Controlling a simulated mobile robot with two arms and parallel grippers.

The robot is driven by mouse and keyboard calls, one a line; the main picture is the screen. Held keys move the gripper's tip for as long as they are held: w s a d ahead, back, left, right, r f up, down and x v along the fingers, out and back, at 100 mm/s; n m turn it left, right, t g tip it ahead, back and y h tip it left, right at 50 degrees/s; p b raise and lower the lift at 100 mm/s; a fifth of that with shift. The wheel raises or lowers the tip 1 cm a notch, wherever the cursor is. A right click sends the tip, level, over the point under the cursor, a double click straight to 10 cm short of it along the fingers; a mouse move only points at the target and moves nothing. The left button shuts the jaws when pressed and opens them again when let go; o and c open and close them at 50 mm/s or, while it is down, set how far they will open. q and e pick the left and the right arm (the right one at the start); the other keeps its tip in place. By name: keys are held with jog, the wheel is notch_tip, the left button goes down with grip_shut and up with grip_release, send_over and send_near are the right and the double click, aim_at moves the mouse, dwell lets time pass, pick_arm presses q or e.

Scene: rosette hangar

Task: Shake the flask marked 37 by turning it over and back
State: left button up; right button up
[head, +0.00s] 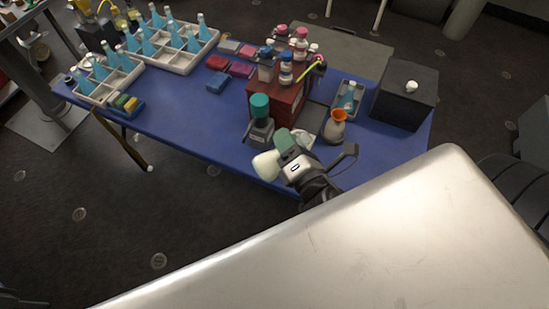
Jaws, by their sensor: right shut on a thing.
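My right gripper (283,157) is over the front edge of the blue table. It is shut on a pale cream thing (266,164), which sticks out to its left. Its shape is partly hidden by the gripper, and I cannot tell whether it is the flask marked 37. Several flasks with blue contents (146,46) stand in white trays at the table's far left. One more blue flask (348,98) is in a small grey tray at the right. No flask number is readable. My left gripper is not in view.
Behind the gripper are a dark bottle with a teal cap (260,107), a red-brown box (275,103) bearing bottles, and a tan vessel with an orange funnel (335,131). A black box (405,96) stands at the right end. The table's (185,115) front middle-left is clear.

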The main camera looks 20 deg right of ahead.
jog(key=m+p, duration=0.1)
jog(key=m, duration=1.1)
jog(key=shift+h+p, duration=0.3)
jog(key=n, duration=1.4)
jog(key=shift+n, duration=0.3)
